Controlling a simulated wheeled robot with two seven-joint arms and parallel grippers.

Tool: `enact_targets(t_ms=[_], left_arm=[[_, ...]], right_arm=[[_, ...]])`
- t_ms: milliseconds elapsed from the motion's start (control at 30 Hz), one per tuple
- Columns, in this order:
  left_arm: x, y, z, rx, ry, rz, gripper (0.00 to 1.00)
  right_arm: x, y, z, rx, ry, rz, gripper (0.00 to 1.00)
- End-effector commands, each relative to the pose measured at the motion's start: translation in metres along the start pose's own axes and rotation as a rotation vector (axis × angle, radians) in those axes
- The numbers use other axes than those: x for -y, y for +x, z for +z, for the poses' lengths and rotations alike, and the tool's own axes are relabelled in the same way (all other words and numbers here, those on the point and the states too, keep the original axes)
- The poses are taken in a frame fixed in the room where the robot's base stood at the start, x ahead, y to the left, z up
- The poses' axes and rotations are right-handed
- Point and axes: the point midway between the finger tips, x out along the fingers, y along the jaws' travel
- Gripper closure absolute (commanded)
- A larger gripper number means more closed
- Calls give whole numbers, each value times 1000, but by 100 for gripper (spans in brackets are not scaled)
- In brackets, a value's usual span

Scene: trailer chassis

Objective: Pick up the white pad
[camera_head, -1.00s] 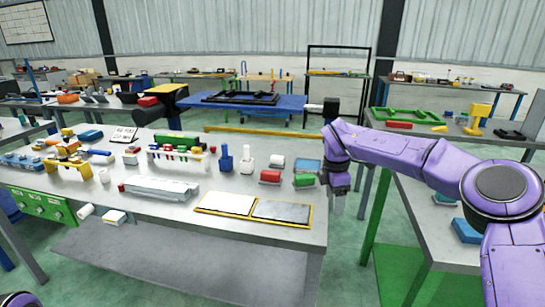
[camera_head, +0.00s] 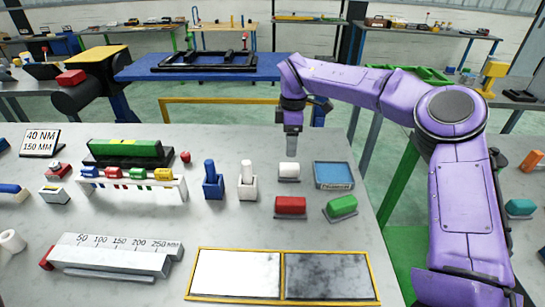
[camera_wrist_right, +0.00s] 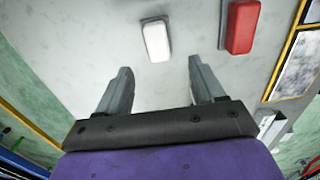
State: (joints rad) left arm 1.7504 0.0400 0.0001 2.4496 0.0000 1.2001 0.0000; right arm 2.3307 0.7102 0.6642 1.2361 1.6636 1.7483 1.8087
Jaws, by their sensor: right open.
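The white pad (camera_head: 289,170) is a small white block on a thin grey base, on the grey workbench (camera_head: 230,225). It also shows in the right wrist view (camera_wrist_right: 156,42), just beyond the fingertips. My right gripper (camera_head: 292,150) points down above and slightly behind the white pad, apart from it. In the right wrist view its two fingers (camera_wrist_right: 160,75) are spread and empty, with bare bench between them. My left gripper is not in view.
A red pad (camera_head: 290,206) and a green pad (camera_head: 341,207) sit nearby, with a blue tray (camera_head: 333,175) to the right. White and blue upright-handled pieces (camera_head: 247,182) stand left. A yellow-framed white and grey panel (camera_head: 236,273) lies in front.

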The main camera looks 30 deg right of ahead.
Motion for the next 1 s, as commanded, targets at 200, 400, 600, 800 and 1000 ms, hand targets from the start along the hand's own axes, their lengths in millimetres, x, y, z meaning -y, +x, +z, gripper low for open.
enact_targets(t_ms=[200,400,600,800,1000], left_arm=[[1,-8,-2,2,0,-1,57],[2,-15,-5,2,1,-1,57],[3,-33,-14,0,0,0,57],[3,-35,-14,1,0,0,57],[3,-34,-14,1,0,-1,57]], right_arm=[[2,28,2,-2,5,-5,32],[-6,58,-1,5,8,-10,32],[-15,94,-5,9,6,-14,32],[-15,112,-6,6,5,-11,32],[-15,112,-6,6,4,-11,51]])
